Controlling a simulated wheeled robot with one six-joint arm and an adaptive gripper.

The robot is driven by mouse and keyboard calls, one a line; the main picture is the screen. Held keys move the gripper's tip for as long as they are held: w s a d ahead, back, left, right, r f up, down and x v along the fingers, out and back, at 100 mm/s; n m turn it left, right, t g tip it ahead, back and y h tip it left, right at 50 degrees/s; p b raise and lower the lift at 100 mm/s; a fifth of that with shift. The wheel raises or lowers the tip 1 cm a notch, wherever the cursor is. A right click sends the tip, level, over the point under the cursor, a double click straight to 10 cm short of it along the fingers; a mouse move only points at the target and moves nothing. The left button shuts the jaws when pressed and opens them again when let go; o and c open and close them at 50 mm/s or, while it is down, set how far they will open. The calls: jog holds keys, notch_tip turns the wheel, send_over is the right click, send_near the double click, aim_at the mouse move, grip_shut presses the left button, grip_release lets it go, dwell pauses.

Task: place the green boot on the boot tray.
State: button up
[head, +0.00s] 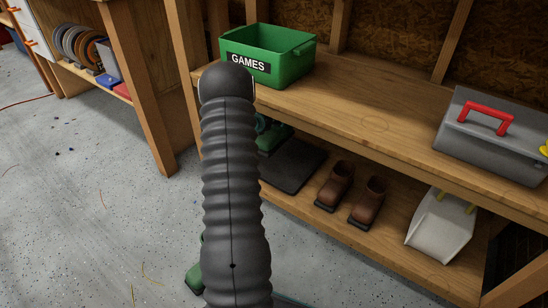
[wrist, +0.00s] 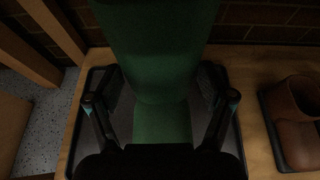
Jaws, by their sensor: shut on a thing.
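My gripper (wrist: 160,98) is shut on the green boot (wrist: 155,50), with one finger on each side of it. In the head view my arm hides most of the gripper, and only part of the green boot (head: 272,138) shows on the lower shelf level. The dark boot tray (head: 295,172) lies on the lower shelf at its left end. In the wrist view the boot is over the boot tray (wrist: 79,130), inside its rim. I cannot tell whether the sole touches the tray.
Brown boots (head: 337,184) stand right of the tray, with a white dustpan-like scoop (head: 440,222) farther right. A green GAMES bin (head: 268,52) and a grey toolbox (head: 490,135) stand on the upper shelf. Another green object (head: 194,279) shows on the floor, mostly hidden.

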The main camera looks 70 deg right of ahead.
jog(key=shift+s+d+r, duration=0.2)
jog(key=shift+s+d, duration=0.15)
jog(key=shift+d, duration=0.5)
jog(key=w+f+b, duration=0.1)
jog(key=w+f, duration=0.9)
jog(key=w, duration=0.1)
jog(key=shift+w+d+f, duration=0.25)
jog(key=shift+f, duration=0.2)
jog(key=o, duration=1.7)
jog(key=shift+f, duration=0.1)
